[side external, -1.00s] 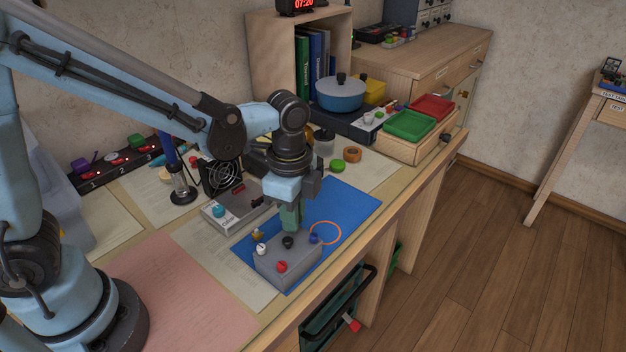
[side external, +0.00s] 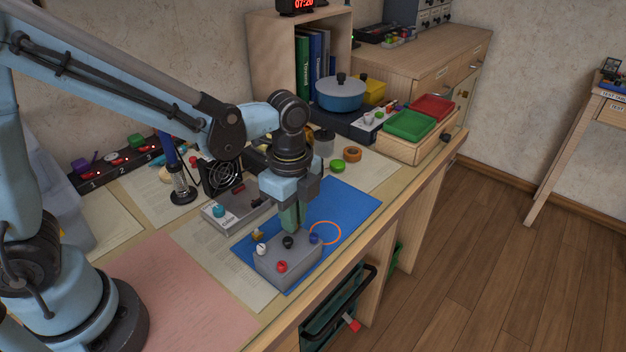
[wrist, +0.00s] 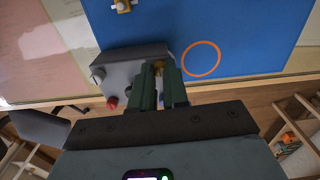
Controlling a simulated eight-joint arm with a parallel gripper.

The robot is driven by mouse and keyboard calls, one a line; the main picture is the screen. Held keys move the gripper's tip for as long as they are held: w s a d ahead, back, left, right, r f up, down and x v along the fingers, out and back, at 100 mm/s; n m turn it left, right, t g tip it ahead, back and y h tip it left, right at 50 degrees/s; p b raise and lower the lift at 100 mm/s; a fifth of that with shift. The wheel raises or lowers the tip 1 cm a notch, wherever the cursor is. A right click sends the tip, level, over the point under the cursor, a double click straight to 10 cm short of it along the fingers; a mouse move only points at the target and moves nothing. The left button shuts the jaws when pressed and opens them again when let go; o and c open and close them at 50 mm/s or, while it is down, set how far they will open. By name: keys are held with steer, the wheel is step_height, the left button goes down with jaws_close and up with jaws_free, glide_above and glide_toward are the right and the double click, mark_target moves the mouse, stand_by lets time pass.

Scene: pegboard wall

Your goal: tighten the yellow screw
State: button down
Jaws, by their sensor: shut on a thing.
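The grey box (side external: 286,262) stands on the blue mat (side external: 345,208), with white (side external: 261,248), red (side external: 282,266), black (side external: 288,242) and blue (side external: 314,239) knobs on it. My gripper (side external: 292,230) points down at the far side of the box top. In the wrist view, the green fingers (wrist: 162,88) are shut around a small yellow piece, the yellow screw (wrist: 157,66), at the box's edge. The fingers hide most of it. In the side view the screw is hidden behind the fingers.
A small brass-coloured piece (side external: 257,235) is behind the box, on the mat. An orange ring (side external: 325,233) is marked on the mat to the right. A grey device (side external: 235,211) and a black fan (side external: 222,176) stand behind. The mat's right part is clear.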

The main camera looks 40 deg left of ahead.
steer(key=c, duration=1.1)
jaws_free()
step_height(320, 180, up, 12)
steer(key=s+a+f+n+t, duration=0.1)
steer(key=s+a+n+t, duration=0.1)
steer(key=a+n, duration=0.3)
steer(key=s+a+f+n+t, duration=0.2)
steer(key=a+n+t, duration=0.3)
steer(key=n, duration=0.7)
steer(key=shift+s+f, duration=0.2)
steer(key=shift+s, duration=0.3)
